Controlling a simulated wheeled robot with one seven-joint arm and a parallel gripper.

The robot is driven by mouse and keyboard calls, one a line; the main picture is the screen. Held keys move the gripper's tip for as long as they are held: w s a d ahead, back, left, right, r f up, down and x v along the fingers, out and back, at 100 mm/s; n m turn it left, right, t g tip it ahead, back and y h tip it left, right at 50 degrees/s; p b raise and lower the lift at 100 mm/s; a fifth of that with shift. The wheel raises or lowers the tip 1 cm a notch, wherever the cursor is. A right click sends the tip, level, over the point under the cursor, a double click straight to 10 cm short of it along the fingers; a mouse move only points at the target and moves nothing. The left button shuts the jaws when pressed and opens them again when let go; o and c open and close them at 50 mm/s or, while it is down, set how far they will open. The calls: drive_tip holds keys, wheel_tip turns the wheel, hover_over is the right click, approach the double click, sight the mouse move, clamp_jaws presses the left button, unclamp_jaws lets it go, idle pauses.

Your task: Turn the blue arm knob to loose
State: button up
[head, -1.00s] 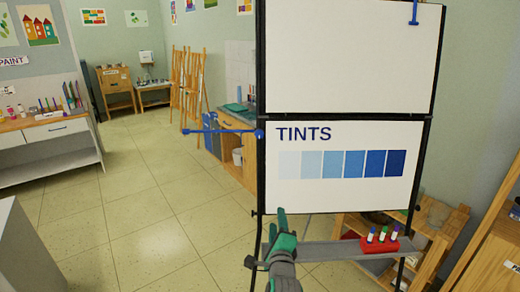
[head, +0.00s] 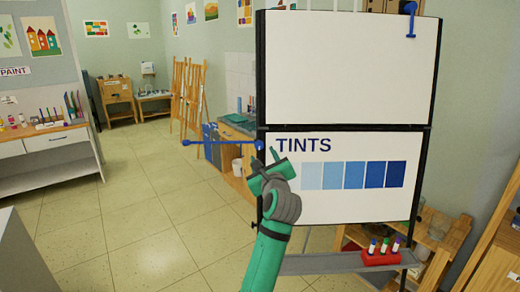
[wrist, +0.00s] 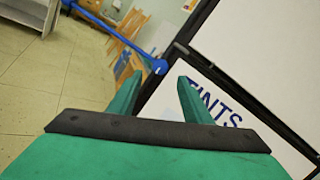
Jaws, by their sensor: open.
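The blue arm knob (head: 259,144) is a small round blue knob on the left black post of the flip-chart stand. A thin blue arm (head: 215,143) reaches out level to the left from it and ends in a small blue tip. My green gripper (head: 263,160) is open and empty, just below and in front of the knob. In the wrist view the knob (wrist: 160,66) appears between and just beyond the two fingertips (wrist: 160,80). I see no contact. No loose or tight marking on the knob is readable.
The white board (head: 345,175) headed TINTS, with blue swatches, is right behind and beside my gripper. Another blue arm (head: 411,20) sits at the board's top right. A grey tray (head: 325,262) with a red marker holder (head: 381,256) is below. Open floor (head: 150,205) lies left.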

sight(259, 146)
drive_tip(key=w, duration=0.5)
drive_tip(key=w+a, duration=0.1)
drive_tip(key=w, duration=0.1)
drive_tip(key=shift+w, duration=0.4)
drive_tip(key=c, duration=1.1)
